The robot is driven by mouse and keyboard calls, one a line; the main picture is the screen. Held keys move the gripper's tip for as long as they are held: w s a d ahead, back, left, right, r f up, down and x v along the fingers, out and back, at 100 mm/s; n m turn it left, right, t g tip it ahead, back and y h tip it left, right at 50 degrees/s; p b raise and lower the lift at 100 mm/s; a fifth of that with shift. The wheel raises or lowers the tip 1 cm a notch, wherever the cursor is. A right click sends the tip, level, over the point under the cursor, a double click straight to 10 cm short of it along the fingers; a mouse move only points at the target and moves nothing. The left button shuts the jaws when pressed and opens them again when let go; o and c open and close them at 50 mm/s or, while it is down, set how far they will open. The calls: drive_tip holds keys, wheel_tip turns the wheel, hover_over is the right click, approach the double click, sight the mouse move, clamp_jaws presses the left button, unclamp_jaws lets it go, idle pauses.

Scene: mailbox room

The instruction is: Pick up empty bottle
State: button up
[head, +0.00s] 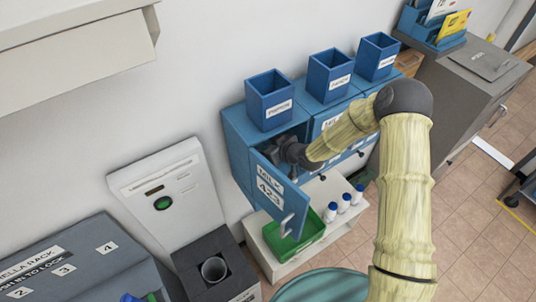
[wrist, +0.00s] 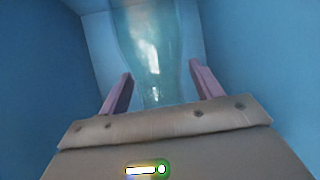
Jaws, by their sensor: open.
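In the wrist view a translucent pale-green bottle (wrist: 150,60) stands inside a blue compartment, with its top cut off by the frame edge. My gripper (wrist: 160,85) is open, one finger on each side of the bottle's lower part in the picture; I cannot tell whether either finger touches it. In the head view my gripper (head: 290,152) is at the opening of the blue milk box (head: 240,150), whose door (head: 277,197), marked MILK 423, hangs open. The bottle is hidden in the head view.
Blue bins (head: 269,105) stand on top of the boxes. Below, a white shelf (head: 270,240) holds a green tray (head: 312,230) and several white bottles with blue caps (head: 331,210). The open door is close below my gripper. Compartment walls (wrist: 40,60) flank it.

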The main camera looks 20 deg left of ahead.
drive_tip(key=shift+w+a+f, duration=0.1)
drive_tip(key=shift+a+f, duration=0.05)
drive_tip(key=shift+a, duration=0.05)
idle(0.4)
clamp_jaws()
drive_tip(key=shift+r+b, duration=0.7)
drive_tip(key=shift+r, duration=0.15)
drive_tip(key=shift+r+b, duration=0.55)
drive_tip(key=shift+r, duration=0.4)
drive_tip(key=s+d+b, duration=0.2)
drive_tip(key=s+d, duration=0.2)
drive_tip(key=d, duration=0.4)
drive_tip(key=s+d+b, duration=0.2)
drive_tip(key=s+d, duration=0.2)
drive_tip(key=d, duration=0.3)
drive_tip(key=shift+s+d+b, duration=0.3)
drive_tip(key=shift+s+d, duration=0.1)
